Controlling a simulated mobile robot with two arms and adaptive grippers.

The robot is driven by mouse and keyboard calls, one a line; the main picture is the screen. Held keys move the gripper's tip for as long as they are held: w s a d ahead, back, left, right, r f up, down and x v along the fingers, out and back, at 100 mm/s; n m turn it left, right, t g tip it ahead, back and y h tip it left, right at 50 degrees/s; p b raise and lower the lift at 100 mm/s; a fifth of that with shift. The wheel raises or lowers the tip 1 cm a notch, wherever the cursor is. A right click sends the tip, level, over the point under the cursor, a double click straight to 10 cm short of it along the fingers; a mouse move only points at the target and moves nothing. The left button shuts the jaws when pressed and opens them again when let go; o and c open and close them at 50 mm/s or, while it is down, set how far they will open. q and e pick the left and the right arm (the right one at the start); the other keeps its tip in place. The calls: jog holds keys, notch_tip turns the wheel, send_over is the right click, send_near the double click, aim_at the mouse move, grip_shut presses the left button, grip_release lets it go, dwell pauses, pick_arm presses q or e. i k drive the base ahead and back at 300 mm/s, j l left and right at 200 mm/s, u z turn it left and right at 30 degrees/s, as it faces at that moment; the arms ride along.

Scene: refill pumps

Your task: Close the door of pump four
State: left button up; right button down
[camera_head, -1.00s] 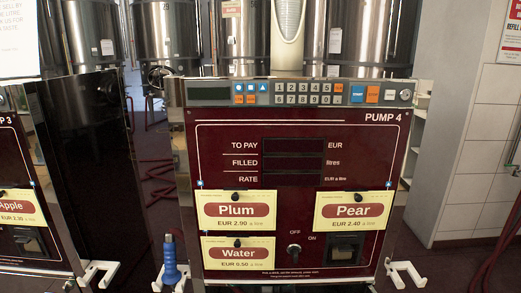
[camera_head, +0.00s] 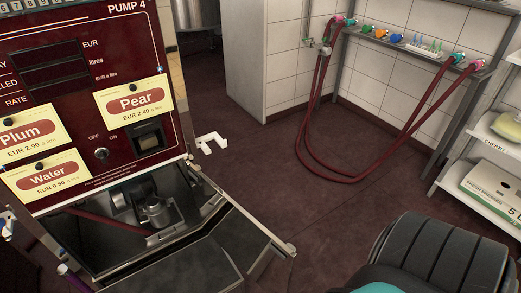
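Pump four (camera_head: 75,110) stands at the left of the head view, with a dark red front and Plum, Pear and Water labels. Below this front its lower compartment (camera_head: 125,222) is open, with metal fittings and a red hose inside. A dark panel with a pale metal edge (camera_head: 262,232), apparently the door, stands out from the opening toward the lower right. Its near part is cut off by the bottom of the picture. Neither gripper is in view.
A dark ribbed, rounded thing (camera_head: 440,258) with teal beside it fills the lower right; I cannot tell what it is. Red hoses (camera_head: 312,140) hang from a wall rack at the back. Shelves (camera_head: 490,160) stand at the right. The middle floor is clear.

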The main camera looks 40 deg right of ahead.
aim_at(243, 239)
jog(key=l+u, duration=0.15)
jog(key=l, duration=0.35)
jog(key=k+l+u, duration=0.1)
jog(key=l, duration=0.35)
jog(key=k+l+u, duration=0.15)
jog(key=l, duration=0.3)
jog(key=k+l+u, duration=0.15)
jog(key=l, duration=0.35)
jog(key=l+u, duration=0.1)
jog(key=l, duration=0.3)
jog(key=k+l, duration=0.1)
jog(key=l, duration=0.3)
jog(key=u, duration=0.05)
